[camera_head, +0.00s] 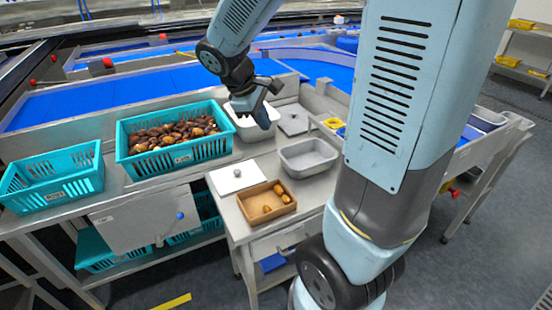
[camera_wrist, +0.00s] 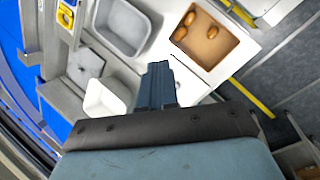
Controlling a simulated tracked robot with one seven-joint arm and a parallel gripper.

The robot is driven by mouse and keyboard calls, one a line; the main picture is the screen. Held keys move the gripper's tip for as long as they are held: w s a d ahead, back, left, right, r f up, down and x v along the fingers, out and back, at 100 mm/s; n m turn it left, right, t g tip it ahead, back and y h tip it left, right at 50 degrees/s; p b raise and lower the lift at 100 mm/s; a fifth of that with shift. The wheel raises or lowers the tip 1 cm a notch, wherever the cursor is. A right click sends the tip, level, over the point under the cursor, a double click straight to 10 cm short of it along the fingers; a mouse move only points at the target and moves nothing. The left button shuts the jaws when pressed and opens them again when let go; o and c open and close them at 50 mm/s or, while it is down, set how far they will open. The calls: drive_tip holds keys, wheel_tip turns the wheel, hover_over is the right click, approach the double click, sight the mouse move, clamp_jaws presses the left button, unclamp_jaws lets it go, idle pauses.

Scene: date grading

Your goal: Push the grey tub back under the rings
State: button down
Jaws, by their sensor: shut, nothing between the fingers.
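The grey tub (camera_head: 308,172) is an empty, open rectangular container on the steel bench, right of centre in the head view. It also shows at the top of the wrist view (camera_wrist: 101,17), upright and apart from my gripper. My gripper (camera_head: 263,122) is shut and empty, pointing down by the white tub in the head view. Its closed fingers show in the wrist view (camera_wrist: 157,68), beside the white tub and below the grey one. Yellow ring-like parts (camera_head: 333,123) are on the bench behind the grey tub; I cannot tell whether these are the rings.
The white tub (camera_head: 240,123) stands left of the grey tub. A grey square plate (camera_head: 293,117) lies behind it. In front are a brown box (camera_head: 246,208) with a few dates and a white pad (camera_head: 227,184). A teal crate (camera_head: 128,168) of dates stands left.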

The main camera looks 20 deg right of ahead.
drive_tip(key=w+a+f+n+h, duration=0.1)
drive_tip(key=w+f+n+h, duration=0.1)
drive_tip(key=w+f+n, duration=0.45)
drive_tip(key=w+a+f+n+h, duration=0.1)
drive_tip(key=w+f+n+h, duration=0.2)
drive_tip(key=f, duration=0.7)
drive_tip(key=shift+y, duration=0.5)
drive_tip(key=x, duration=0.6)
drive_tip(key=w+x, duration=0.1)
drive_tip(key=x, duration=0.2)
drive_tip(key=shift+d+f, duration=0.1)
drive_tip(key=shift+f, duration=0.3)
drive_tip(key=shift+d, duration=2)
drive_tip(key=shift+w, duration=0.1)
